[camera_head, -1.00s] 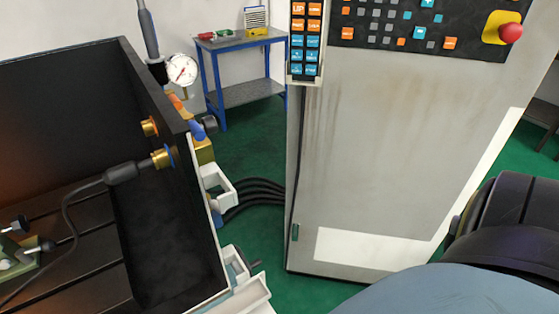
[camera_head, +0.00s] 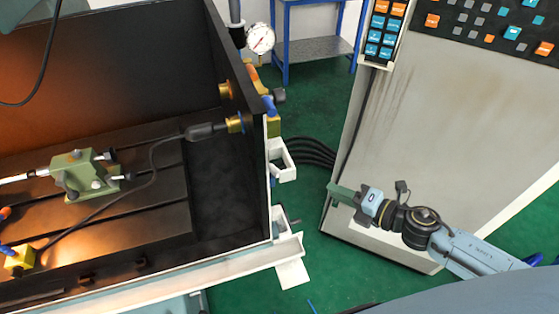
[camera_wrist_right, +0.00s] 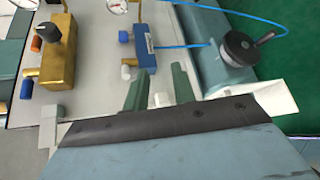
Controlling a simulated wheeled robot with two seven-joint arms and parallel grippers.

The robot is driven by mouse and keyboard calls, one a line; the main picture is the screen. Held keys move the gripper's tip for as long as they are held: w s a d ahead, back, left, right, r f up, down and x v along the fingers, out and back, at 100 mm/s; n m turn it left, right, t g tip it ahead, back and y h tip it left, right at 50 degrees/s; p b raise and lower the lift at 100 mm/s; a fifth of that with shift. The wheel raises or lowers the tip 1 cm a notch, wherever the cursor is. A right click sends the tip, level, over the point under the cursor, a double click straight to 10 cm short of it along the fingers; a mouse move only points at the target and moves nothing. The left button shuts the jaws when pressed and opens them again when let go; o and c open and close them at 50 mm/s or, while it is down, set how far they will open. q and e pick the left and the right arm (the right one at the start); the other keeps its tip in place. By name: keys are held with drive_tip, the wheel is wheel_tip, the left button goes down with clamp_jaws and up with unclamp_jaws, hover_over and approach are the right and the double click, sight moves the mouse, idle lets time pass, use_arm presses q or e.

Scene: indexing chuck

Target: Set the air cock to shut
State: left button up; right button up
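I cannot tell for sure which fitting is the air cock. In the wrist view, a brass block with a black knob (camera_wrist_right: 47,42) and orange and blue end pieces stands at the upper left. A blue block (camera_wrist_right: 143,48) with a thin blue hose is right of it. In the head view, a small black knob (camera_head: 279,95) beside blue and yellow fittings sits on the machine's outer side wall. My left gripper is out of view.
A dial gauge (camera_head: 260,38) stands at the machine's corner. Black hoses (camera_head: 312,150) run towards the grey cabinet (camera_head: 400,130), close to my right gripper. White brackets (camera_head: 282,160) jut from the machine wall. A black crank (camera_wrist_right: 240,46) shows in the wrist view.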

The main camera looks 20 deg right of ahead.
sight(271, 171)
drive_tip(key=s+a+r+n+g+y, duration=0.1)
drive_tip(key=a+r+n+y, duration=0.3)
drive_tip(key=r, duration=0.3)
drive_tip(key=shift+n+h, duration=0.4)
drive_tip(key=shift+h, duration=0.3)
drive_tip(key=p+x, duration=0.3)
drive_tip(key=x, duration=1)
drive_tip(key=shift+s+a+f, duration=0.1)
drive_tip(key=shift+f, duration=0.1)
